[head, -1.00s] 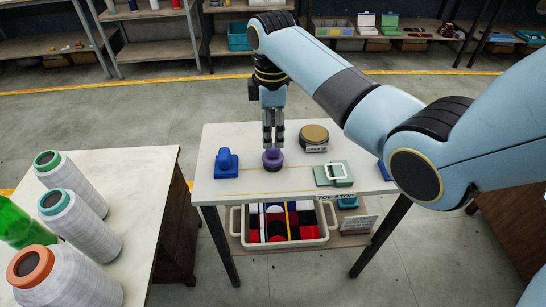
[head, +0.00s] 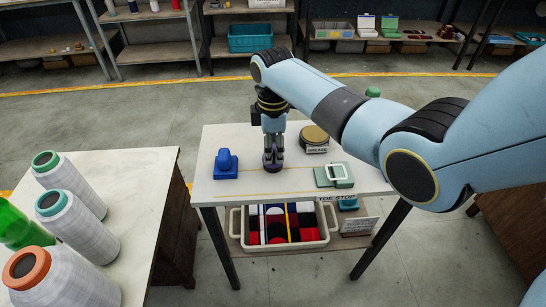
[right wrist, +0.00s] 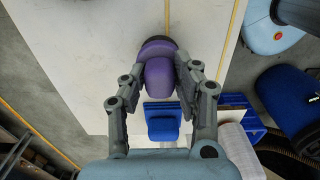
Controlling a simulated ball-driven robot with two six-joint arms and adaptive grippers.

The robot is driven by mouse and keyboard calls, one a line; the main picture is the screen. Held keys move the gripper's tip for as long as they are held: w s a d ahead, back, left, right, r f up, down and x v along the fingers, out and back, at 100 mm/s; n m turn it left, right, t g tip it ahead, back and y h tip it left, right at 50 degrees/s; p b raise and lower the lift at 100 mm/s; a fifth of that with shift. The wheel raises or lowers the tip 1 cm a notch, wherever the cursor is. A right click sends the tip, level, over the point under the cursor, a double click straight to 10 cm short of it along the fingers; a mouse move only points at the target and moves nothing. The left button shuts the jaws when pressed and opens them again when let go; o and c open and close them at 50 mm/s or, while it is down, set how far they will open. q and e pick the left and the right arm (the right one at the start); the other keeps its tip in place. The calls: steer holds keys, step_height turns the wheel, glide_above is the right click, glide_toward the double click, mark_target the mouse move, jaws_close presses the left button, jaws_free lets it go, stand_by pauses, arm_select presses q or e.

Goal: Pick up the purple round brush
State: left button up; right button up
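The purple round brush (right wrist: 158,76) stands on the white table (head: 240,189) and shows in the right wrist view between my right gripper's fingers. My right gripper (head: 273,164) points straight down over it, and its fingers now hide most of the brush in the head view. In the right wrist view my right gripper (right wrist: 163,74) has one finger on each side of the brush, with the fingers spread. I cannot tell whether either fingertip touches it. My left gripper is not in view.
A blue brush-like object (head: 226,164) stands left of the gripper. A round dark tin (head: 314,136) with a label is behind right, and a green box with a white frame (head: 334,175) is at the right. A bin (head: 283,243) of colored items sits on the lower shelf.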

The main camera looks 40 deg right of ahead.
jaws_close()
steer(key=shift+r, duration=0.65)
step_height(320, 180, up, 3)
steer(key=shift+w+r+p, duration=0.1)
steer(key=shift+p, duration=0.25)
steer(key=s+d+r+p, duration=0.1)
steer(key=s+d+r, duration=0.1)
steer(key=s+r, duration=0.4)
steer(key=s, duration=0.5)
steer(key=shift+s+d+r+p, duration=0.2)
steer(key=shift+s+r+p, duration=0.05)
steer(key=shift+s+p, duration=0.1)
jaws_free()
jaws_close()
